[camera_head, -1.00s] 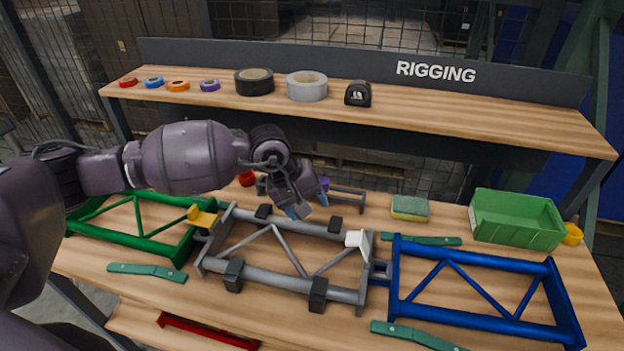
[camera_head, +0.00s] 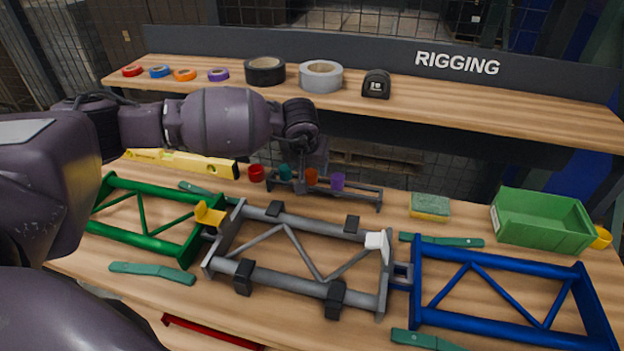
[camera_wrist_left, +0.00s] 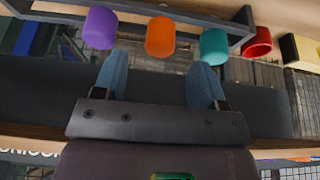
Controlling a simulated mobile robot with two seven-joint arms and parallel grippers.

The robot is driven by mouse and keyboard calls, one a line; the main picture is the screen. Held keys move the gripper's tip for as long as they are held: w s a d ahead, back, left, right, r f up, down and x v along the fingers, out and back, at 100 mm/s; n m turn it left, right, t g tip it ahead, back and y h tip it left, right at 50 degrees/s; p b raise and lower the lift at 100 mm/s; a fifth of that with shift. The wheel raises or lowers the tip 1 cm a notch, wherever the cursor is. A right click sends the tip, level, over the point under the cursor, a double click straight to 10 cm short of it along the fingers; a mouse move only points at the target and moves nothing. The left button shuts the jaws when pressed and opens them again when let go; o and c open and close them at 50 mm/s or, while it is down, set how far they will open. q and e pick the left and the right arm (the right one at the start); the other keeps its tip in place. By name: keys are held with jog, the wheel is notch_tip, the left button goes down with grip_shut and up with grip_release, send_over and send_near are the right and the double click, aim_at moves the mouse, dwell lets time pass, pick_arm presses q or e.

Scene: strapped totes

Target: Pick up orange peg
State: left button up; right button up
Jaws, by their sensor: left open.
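The orange peg (camera_head: 311,177) stands in the small grey rack (camera_head: 360,199) at the back of the table, between a teal peg (camera_head: 286,172) and a purple peg (camera_head: 338,181). My left gripper (camera_head: 313,158) is just behind and above the orange peg in the head view; its fingers are hard to see there. In the left wrist view the gripper (camera_wrist_left: 158,74) is open and empty, with two blue fingers pointing toward the rack. The orange peg (camera_wrist_left: 160,37) appears ahead, in line with the gap between the fingertips. My right gripper is not in view.
A red cup-like piece (camera_head: 257,173) sits left of the teal peg. A yellow level (camera_head: 182,163) lies at the back left. Green (camera_head: 150,244), grey (camera_head: 290,283) and blue (camera_head: 500,325) frames fill the front. A shelf (camera_head: 460,113) with tape rolls runs behind.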

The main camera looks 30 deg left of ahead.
pick_arm(q)
jog(key=shift+b+x, duration=0.4)
jog(key=shift+x, duration=2.3)
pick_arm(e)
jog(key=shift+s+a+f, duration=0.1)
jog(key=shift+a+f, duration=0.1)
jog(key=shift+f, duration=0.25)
pick_arm(q)
jog(key=shift+r, duration=0.1)
jog(key=c, duration=1)
jog(key=shift+c, duration=0.2)
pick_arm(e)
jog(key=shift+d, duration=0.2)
pick_arm(q)
notch_tip(320, 180, up, 10)
jog(key=shift+f+p, duration=0.15)
jog(key=shift+p, duration=0.4)
notch_tip(320, 180, up, 9)
send_over(311, 172)
notch_tip(311, 172, up, 6)
jog(key=p, duration=0.2)
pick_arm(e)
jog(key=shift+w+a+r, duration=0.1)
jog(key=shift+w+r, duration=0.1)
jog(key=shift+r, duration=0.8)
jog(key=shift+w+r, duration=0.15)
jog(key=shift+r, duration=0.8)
